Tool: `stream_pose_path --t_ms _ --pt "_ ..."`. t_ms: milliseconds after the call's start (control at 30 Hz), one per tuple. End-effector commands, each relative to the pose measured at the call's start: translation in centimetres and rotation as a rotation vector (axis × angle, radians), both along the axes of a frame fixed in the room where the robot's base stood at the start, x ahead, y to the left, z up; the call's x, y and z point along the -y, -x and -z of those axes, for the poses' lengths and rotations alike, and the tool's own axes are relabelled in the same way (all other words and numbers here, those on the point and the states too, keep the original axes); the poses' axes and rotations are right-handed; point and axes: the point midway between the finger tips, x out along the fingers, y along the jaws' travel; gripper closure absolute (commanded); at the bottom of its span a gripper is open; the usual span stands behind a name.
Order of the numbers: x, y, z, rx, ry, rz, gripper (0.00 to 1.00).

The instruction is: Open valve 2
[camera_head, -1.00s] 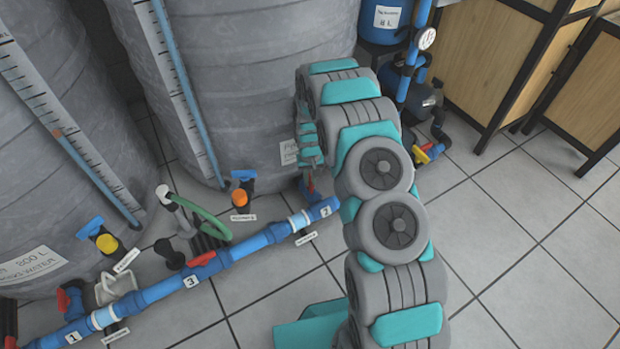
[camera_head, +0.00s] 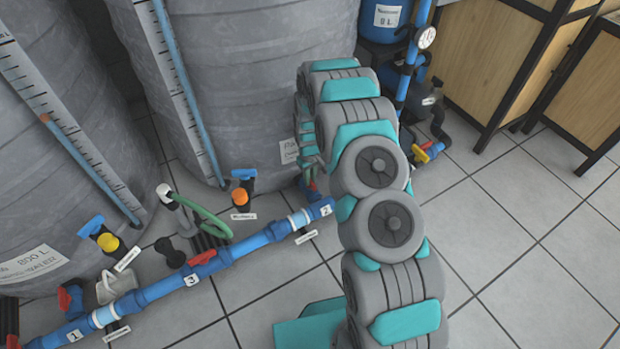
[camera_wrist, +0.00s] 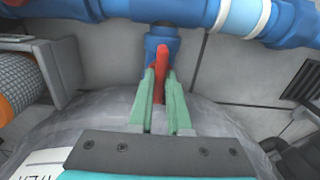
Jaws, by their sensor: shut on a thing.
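The valve marked 2 (camera_head: 325,210) is at the right end of the blue floor pipe in the head view, beside the second grey tank; my arm partly covers it. In the wrist view its red lever (camera_wrist: 161,62) stands out from a blue valve body (camera_wrist: 162,40) under the blue pipe. My gripper (camera_wrist: 160,88) has its two green fingers on either side of the red lever, shut on it. In the head view my gripper is mostly hidden behind my arm.
The blue pipe (camera_head: 240,245) runs along the floor with further valves marked 1 and 3. Large grey tanks (camera_head: 265,85) stand close behind it. A blue pump unit with a gauge (camera_head: 426,38) stands at the back right. The tiled floor (camera_head: 520,250) on the right is clear.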

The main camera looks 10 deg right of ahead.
Motion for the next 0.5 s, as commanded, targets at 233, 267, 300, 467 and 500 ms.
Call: stream_pose_path --t_ms 233,267,300,467,500 --pt "0.02 -0.02 -0.03 0.000 0.001 -0.001 0.79" --pt "0.01 -0.03 -0.03 0.000 0.001 -0.001 0.76" --pt "0.00 -0.02 -0.03 0.000 0.001 0.000 0.71" --pt "0.00 0.00 -0.01 0.000 0.000 0.000 0.54" --pt "0.00 0.00 -0.01 0.000 0.000 0.000 0.54"
